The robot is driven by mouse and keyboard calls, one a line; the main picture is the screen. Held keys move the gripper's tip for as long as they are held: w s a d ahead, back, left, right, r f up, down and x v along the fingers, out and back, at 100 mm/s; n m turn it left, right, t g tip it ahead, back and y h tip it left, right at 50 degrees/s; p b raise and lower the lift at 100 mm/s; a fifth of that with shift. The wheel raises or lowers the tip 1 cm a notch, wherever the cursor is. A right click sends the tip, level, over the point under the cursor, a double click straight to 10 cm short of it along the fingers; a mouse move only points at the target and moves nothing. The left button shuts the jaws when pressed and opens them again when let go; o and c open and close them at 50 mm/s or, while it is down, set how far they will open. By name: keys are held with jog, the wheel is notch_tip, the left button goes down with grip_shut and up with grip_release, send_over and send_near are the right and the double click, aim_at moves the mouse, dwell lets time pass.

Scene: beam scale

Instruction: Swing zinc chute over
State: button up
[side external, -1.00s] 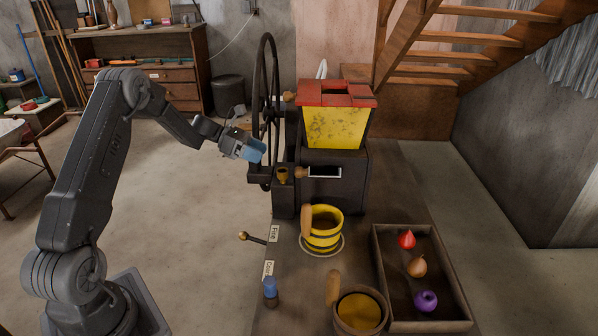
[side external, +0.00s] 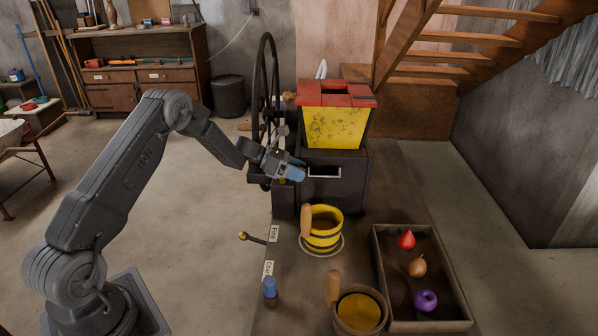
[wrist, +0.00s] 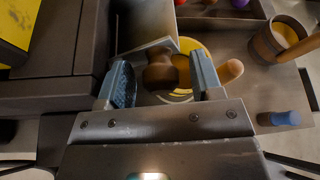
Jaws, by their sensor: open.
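The zinc chute (side external: 324,172) is a grey metal piece at the front of the dark mill body, under the yellow hopper. In the wrist view the chute (wrist: 148,50) is a grey sheet just beyond my fingers. A brown wooden knob (wrist: 160,76) shows between the fingers; the gripper hides it in the side view. My gripper (side external: 298,173) is at the left end of the chute. In the wrist view my gripper (wrist: 158,82) is open, one blue-grey finger on each side of the knob, with a gap on both sides.
A yellow banded mug (side external: 323,238) stands on a ring below the chute. A wooden mug (side external: 358,312) and a blue-topped peg (side external: 270,292) are nearer. A tray (side external: 462,290) holds red, brown and purple pieces at right. A large black wheel (side external: 258,90) stands behind my gripper.

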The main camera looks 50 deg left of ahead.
jog(key=shift+w+d, duration=0.15)
jog(key=shift+d, duration=0.05)
grip_shut()
dwell(0.5)
